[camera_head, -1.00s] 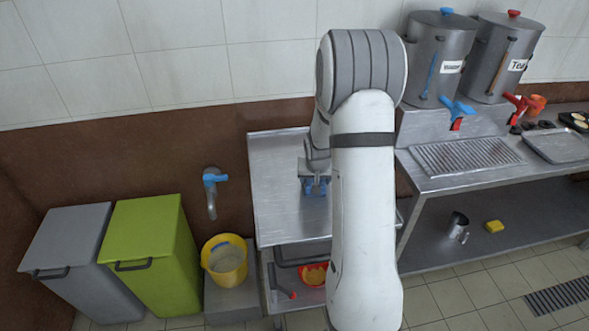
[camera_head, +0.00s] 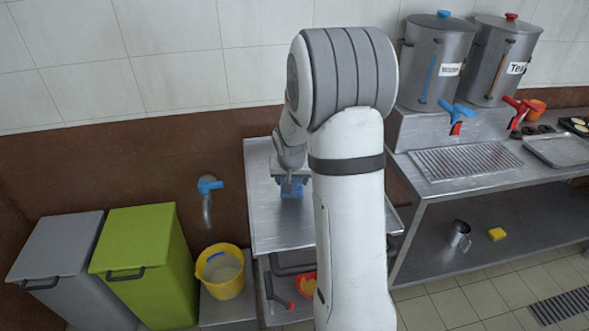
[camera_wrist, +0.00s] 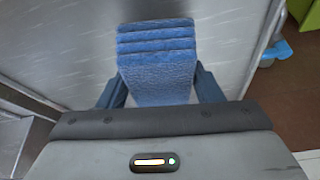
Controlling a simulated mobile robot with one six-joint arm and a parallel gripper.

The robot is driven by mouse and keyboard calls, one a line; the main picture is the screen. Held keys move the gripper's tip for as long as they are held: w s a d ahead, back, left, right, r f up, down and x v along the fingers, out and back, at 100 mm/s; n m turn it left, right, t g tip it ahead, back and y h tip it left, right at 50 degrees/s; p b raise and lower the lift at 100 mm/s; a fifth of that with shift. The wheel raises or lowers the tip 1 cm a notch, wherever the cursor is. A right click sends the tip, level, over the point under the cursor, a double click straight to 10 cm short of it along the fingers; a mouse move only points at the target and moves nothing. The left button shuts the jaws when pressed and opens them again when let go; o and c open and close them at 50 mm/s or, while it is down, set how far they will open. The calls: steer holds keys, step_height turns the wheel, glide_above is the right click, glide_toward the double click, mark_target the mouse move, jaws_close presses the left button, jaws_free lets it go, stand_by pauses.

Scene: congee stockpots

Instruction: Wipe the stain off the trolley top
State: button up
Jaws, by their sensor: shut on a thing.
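My gripper (camera_wrist: 160,90) is shut on a folded blue cloth (camera_wrist: 157,48), one finger at each side of it in the wrist view. In the head view the cloth (camera_head: 291,189) shows small and blue beneath my gripper (camera_head: 292,182), over the back middle part of the steel trolley top (camera_head: 270,225). I cannot tell for sure whether the cloth touches the top. The trolley top also shows in the wrist view (camera_wrist: 60,45). No stain can be made out; my arm and the cloth hide part of the top.
A steel counter with two urns (camera_head: 437,65) stands at the right. A wall tap (camera_head: 208,190), a yellow bucket (camera_head: 221,272), a green bin (camera_head: 143,260) and a grey bin (camera_head: 58,265) are at the left. A red bowl (camera_head: 306,285) is on the trolley's lower shelf.

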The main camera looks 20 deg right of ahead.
steer(key=shift+r+p, duration=1.2)
steer(key=shift+r, duration=1.25)
